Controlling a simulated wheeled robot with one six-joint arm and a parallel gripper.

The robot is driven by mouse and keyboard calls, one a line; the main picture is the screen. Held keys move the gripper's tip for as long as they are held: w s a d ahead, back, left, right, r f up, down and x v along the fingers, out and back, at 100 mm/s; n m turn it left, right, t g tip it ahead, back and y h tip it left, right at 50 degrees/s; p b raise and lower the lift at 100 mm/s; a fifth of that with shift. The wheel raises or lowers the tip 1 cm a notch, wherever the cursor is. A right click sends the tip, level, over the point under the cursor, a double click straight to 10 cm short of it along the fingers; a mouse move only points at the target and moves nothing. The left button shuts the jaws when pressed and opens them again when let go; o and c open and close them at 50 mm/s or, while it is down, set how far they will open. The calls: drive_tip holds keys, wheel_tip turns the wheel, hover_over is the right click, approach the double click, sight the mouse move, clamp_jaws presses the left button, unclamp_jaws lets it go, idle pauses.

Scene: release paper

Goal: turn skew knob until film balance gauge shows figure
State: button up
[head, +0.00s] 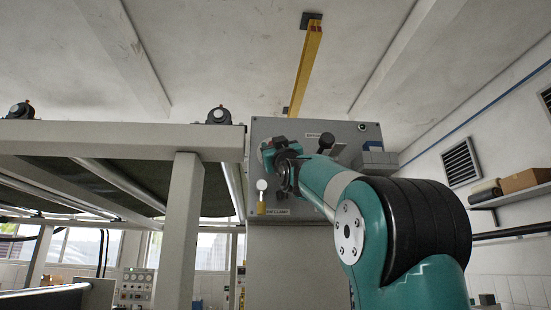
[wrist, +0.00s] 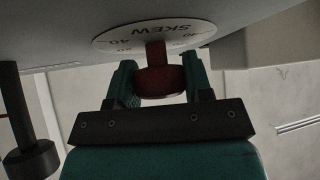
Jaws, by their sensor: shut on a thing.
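The skew knob (wrist: 158,82) is dark red and sits on a short stem in the wrist view. Behind it is a white round dial plate (wrist: 112,38) marked SKEW with figures, seen upside down. My gripper (wrist: 160,84) is shut on the knob, one green finger on each side. In the head view my gripper (head: 275,152) is at the left part of a grey panel (head: 348,132), and my arm hides much of the panel. The knob is hidden there. I cannot make out a film balance gauge or its reading in either view.
A dark lever with a round end (wrist: 30,158) hangs at the left of the wrist view. A white round-headed part with a yellow piece (head: 261,197) is low on the panel. A grey machine frame (head: 185,200) stands left of the panel. A shelf with boxes (head: 520,190) is at right.

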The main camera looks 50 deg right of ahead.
drive_tip(key=shift+m+g+h+b, duration=0.3)
drive_tip(key=shift+m+g+h, duration=0.6)
drive_tip(key=shift+m+h, duration=0.6)
drive_tip(key=o, duration=0.9)
drive_tip(key=shift+o, duration=0.2)
drive_tip(key=b+v, duration=1.6)
drive_tip(key=v, duration=0.1)
drive_tip(key=shift+s+b, duration=0.15)
drive_tip(key=shift+b, duration=0.2)
